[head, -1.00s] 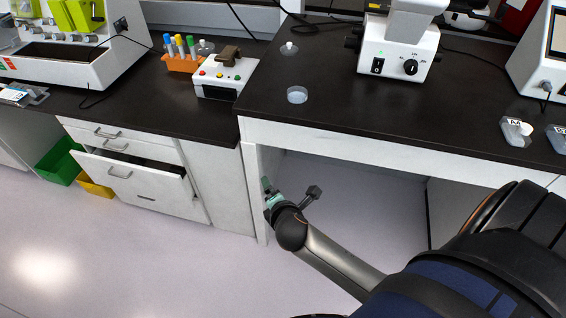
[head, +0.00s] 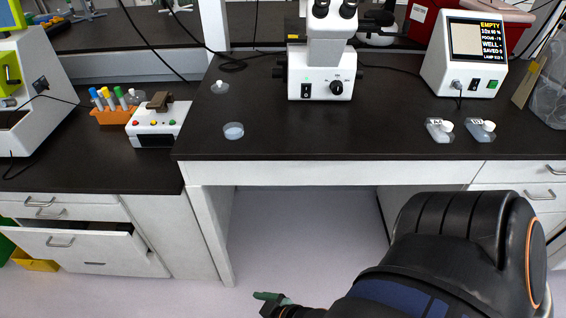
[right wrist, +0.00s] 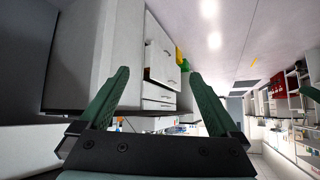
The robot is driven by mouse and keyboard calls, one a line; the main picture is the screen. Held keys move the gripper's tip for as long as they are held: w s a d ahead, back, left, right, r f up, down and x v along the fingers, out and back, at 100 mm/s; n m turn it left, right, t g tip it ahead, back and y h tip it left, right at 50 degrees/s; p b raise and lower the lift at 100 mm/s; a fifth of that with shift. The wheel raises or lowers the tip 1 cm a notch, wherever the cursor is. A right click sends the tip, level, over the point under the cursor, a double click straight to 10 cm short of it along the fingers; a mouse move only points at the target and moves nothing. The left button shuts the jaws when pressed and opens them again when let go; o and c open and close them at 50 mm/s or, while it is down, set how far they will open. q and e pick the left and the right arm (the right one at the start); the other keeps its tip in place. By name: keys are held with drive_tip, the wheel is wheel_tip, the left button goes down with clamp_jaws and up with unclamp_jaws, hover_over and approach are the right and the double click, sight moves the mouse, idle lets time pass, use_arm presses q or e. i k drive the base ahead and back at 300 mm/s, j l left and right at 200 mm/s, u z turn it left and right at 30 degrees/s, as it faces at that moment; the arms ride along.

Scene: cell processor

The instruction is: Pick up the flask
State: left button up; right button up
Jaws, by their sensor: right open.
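Two small clear flasks with white caps and labels lie on the dark bench at the right, a left one (head: 440,129) and a right one (head: 481,131). A small clear vessel with a white top (head: 220,87) stands further left on the bench. I cannot tell which is the task's flask. My right gripper (head: 272,298) is low in front of the bench, below the bench top and well away from the flasks. In the right wrist view its green fingers (right wrist: 159,75) are spread apart with nothing between them. My left gripper is not in view.
A microscope (head: 320,75) stands at the back middle and a screen device (head: 463,55) at the right. A shallow round dish (head: 233,131) sits near the front edge. An orange tube rack (head: 113,115) and a white button box (head: 157,123) are at left. A drawer (head: 85,247) is partly open.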

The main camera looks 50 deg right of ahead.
sight(482, 132)
drive_tip(key=z, duration=2.85)
drive_tip(key=i+l, duration=0.25)
drive_tip(key=l, duration=0.15)
drive_tip(key=i+l, duration=0.2)
drive_tip(key=l, duration=0.25)
drive_tip(key=i+l, duration=0.25)
drive_tip(key=l, duration=0.15)
